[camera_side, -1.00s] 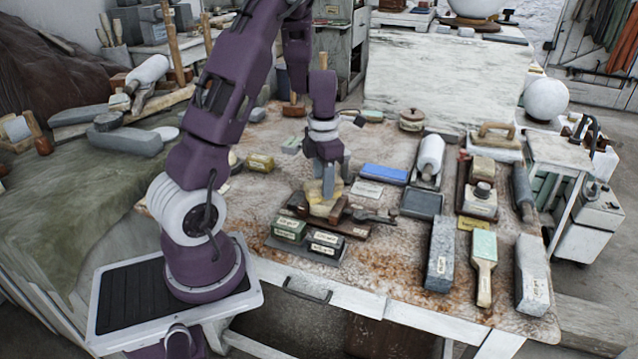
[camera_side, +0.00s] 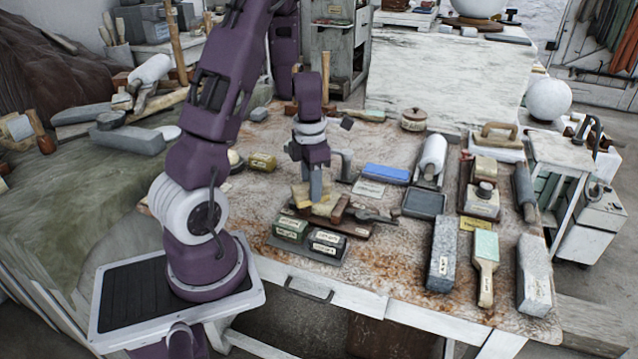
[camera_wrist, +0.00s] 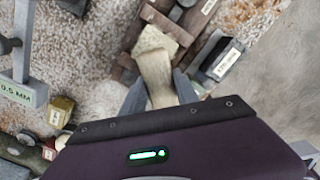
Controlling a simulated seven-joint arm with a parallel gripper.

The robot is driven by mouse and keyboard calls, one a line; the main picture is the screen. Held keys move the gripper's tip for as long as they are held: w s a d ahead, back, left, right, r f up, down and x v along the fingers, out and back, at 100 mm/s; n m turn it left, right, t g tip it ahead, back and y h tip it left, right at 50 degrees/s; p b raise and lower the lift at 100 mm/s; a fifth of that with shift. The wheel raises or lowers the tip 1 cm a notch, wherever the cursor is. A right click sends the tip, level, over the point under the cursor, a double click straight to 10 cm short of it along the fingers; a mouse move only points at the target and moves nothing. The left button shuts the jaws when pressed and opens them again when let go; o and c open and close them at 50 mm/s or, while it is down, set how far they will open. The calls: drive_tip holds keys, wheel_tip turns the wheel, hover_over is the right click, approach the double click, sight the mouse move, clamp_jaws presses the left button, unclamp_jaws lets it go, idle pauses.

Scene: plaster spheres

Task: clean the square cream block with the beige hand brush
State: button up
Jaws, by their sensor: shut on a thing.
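My gripper (camera_side: 314,194) is low over the wooden holder, shut on the beige hand brush (camera_side: 299,195). In the wrist view the brush (camera_wrist: 156,78) sits between my two fingertips (camera_wrist: 160,95), its wider end pointing up the picture. The square cream block (camera_side: 326,209) lies under and just right of the gripper, between dark wooden pieces. In the wrist view the block (camera_wrist: 157,39) shows beyond the brush end. My fingers partly hide the block in the side view. I cannot tell whether the bristles touch it.
Green and dark labelled boxes (camera_side: 327,243) stand close in front of the holder. A blue bar (camera_side: 385,174) and a dark tray (camera_side: 424,203) lie to the right. A grey stone block (camera_side: 442,255) and a green-topped brush (camera_side: 485,265) lie further right. Bare tabletop (camera_side: 395,265) is front centre.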

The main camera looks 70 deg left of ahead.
sight(329, 184)
drive_tip(key=shift+w, duration=2.2)
drive_tip(key=shift+s, duration=2.25)
drive_tip(key=shift+w+r, duration=0.35)
drive_tip(key=shift+w, duration=0.25)
drive_tip(key=shift+w+r, duration=0.35)
drive_tip(key=shift+w, duration=0.2)
drive_tip(key=shift+w+d+f, duration=0.15)
drive_tip(key=shift+w+d, duration=0.65)
drive_tip(key=shift+d, duration=0.05)
drive_tip(key=shift+f, duration=0.6)
